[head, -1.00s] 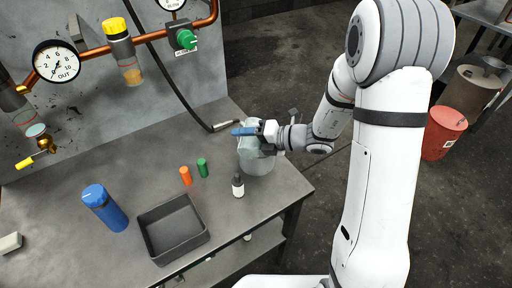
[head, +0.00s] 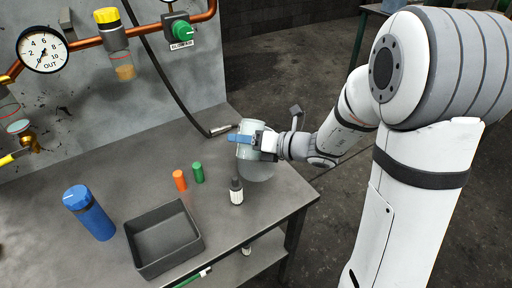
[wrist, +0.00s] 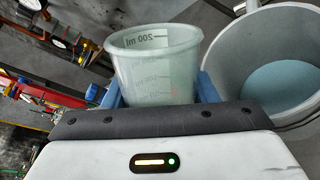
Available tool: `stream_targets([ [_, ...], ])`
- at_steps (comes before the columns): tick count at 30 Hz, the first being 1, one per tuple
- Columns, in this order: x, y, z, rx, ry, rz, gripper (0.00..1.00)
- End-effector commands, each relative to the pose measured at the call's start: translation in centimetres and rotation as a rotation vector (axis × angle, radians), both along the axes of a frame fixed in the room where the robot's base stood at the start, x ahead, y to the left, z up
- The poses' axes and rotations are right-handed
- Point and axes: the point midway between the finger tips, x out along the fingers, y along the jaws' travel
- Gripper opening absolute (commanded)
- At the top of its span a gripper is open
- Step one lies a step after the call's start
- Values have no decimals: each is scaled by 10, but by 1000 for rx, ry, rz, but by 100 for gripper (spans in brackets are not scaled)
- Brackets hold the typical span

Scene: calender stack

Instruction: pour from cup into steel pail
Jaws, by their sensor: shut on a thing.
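A translucent pale green measuring cup (wrist: 155,65) with a 200 ml mark is held between the blue fingers of my gripper (wrist: 160,92). In the head view the cup (head: 249,127) is at the upper part of the steel pail (head: 258,172), near the bench's right end. My gripper (head: 250,141) is shut on the cup. In the wrist view the pail (wrist: 228,60) opens just right of the cup, with a pale blue surface inside. I cannot tell how much the cup holds, or whether anything is flowing.
A dark bottle with a white label (head: 236,190) stands close in front of the pail. Green (head: 198,173) and orange (head: 180,180) cylinders, an empty grey tray (head: 137,243) and a blue bottle (head: 90,212) are on the bench. A black hose (head: 170,85) hangs behind.

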Motion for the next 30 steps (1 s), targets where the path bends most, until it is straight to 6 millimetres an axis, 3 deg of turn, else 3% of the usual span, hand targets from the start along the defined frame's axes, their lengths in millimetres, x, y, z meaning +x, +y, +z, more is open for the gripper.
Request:
stream_targets([
  [9,-2,1,-14,-30,-158,1,22],
  [16,-13,3,-5,-60,-323,1,22],
  [30,-26,6,-16,-101,-536,0,22],
])
